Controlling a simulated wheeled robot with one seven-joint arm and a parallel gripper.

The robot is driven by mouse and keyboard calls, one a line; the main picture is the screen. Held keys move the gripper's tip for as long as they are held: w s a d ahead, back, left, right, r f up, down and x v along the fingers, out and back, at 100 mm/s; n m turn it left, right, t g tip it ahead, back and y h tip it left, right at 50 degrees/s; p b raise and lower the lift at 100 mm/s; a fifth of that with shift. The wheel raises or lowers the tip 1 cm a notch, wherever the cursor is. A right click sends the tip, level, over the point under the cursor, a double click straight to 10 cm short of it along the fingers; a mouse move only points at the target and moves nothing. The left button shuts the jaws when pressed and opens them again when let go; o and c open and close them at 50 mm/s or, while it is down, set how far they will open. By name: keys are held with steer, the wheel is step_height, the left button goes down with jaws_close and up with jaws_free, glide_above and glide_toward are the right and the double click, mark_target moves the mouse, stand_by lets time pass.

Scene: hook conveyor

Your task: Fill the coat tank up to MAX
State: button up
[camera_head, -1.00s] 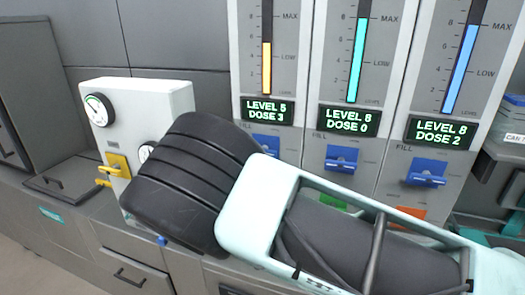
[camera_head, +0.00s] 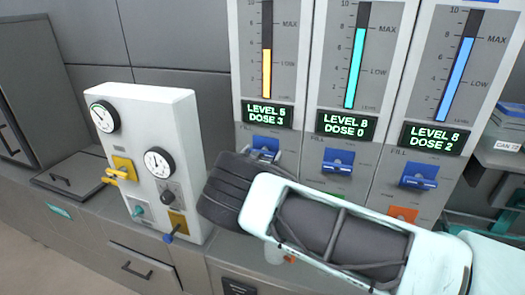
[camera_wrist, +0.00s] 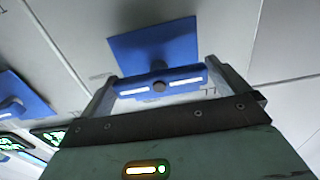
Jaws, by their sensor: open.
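Three tank columns stand side by side, with no readable name marking one as coat. The left gauge (camera_head: 266,70) has an orange bar, and its display (camera_head: 266,115) reads LEVEL 5, DOSE 3. The bar stands near LOW, below MAX. The teal gauge (camera_head: 355,65) reads LEVEL 8, DOSE 0; the blue gauge (camera_head: 456,75) reads LEVEL 8, DOSE 2. Each has a blue FILL lever. My gripper (camera_wrist: 160,78) is open at the left column's lever (camera_head: 264,146). In the wrist view, this lever (camera_wrist: 157,82) lies between the fingers; contact cannot be told.
The middle lever (camera_head: 337,160) is close to the right of my gripper; the right lever (camera_head: 418,175) is farther along. A white box (camera_head: 145,105) with dials and yellow and blue handles stands at left.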

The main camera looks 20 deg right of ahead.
steer(key=shift+w, duration=0.1)
steer(key=c, duration=0.7)
